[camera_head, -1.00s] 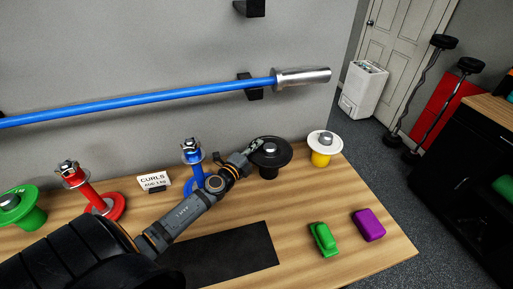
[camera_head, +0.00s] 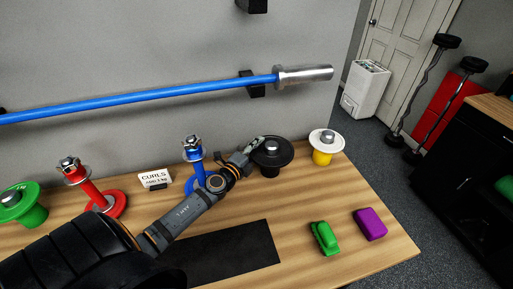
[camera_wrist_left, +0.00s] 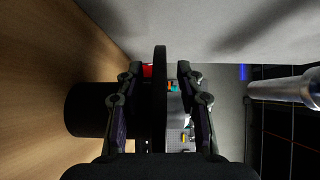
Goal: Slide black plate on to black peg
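The black plate (camera_head: 284,158) lies flat on top of the black peg (camera_head: 270,172), with a silver knob showing at its centre, at the back of the wooden bench. My left gripper (camera_head: 257,143) reaches the left rim of the plate. In the left wrist view the plate (camera_wrist_left: 160,75) shows edge-on between my two fingers (camera_wrist_left: 160,95), with a visible gap on each side. The black peg (camera_wrist_left: 88,110) shows beside the left finger there. My right gripper is not in view.
A blue stand (camera_head: 194,150) is close behind my left forearm. A white plate on a yellow peg (camera_head: 322,158) stands right of the black one. A green object (camera_head: 324,238) and a purple block (camera_head: 370,223) lie in front. A blue bar (camera_head: 150,103) hangs above.

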